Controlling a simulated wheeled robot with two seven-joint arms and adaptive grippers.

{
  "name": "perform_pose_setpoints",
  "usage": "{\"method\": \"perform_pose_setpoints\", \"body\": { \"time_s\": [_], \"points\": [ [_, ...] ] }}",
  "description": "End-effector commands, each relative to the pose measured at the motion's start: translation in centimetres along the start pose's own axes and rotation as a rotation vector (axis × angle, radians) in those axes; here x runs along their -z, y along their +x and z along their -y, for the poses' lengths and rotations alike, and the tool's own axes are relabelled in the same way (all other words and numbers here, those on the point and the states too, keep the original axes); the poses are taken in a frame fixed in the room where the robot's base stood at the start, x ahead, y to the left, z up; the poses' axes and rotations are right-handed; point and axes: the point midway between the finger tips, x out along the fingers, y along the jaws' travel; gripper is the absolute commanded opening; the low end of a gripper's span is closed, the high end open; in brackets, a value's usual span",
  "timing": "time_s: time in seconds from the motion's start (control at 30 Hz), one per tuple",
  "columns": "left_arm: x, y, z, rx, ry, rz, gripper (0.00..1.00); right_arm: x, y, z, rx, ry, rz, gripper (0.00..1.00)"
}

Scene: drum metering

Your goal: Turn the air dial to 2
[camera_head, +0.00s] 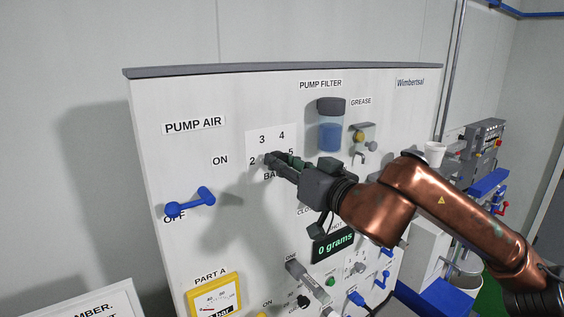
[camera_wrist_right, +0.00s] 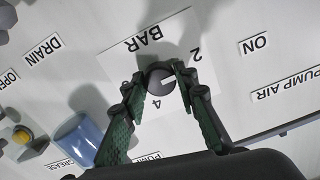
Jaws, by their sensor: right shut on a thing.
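The air dial is a small dark round knob (camera_wrist_right: 161,80) on a white number plate (camera_head: 258,143) marked with 2, 3, 4, 5 and BAR. In the head view my right gripper (camera_head: 272,160) covers the knob. In the right wrist view the fingers of my right gripper (camera_wrist_right: 160,78) are closed around the knob, one on each side. A short white mark on the knob points right, roughly toward the side of the 2; its exact reading is unclear. A finger hides part of the scale. My left gripper is not in view.
A blue PUMP AIR lever (camera_head: 190,203) is left of the dial. A blue filter bowl (camera_head: 330,136) and a grease fitting (camera_head: 361,137) are to the right. Below are a grams display (camera_head: 335,245) and a yellow gauge (camera_head: 215,297). A white cup (camera_head: 434,152) stands further right.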

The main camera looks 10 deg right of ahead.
Motion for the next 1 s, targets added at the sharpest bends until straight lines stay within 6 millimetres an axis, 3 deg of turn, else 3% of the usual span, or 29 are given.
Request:
{"method": "perform_pose_setpoints", "body": {
  "time_s": [0.2, 0.23, 0.47, 0.77, 1.0],
  "points": [
    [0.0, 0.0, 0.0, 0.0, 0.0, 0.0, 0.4, -0.3, 0.1, 0.0, -0.001, 0.0, 0.007, 0.03],
    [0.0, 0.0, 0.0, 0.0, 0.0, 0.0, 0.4, -0.3, 0.1, 0.0, -0.001, 0.0, 0.007, 0.28],
    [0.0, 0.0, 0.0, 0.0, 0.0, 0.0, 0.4, -0.2, 0.0, 0.0, 0.0, 0.001, 0.004, 0.44],
    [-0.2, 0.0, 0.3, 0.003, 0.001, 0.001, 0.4, -0.1, -0.1, 0.0, 0.0, 0.001, 0.002, 0.44],
    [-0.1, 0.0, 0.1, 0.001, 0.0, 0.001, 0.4, 0.0, -3.1, -0.1, -0.002, -0.002, 0.0, 0.44]
  ]
}}
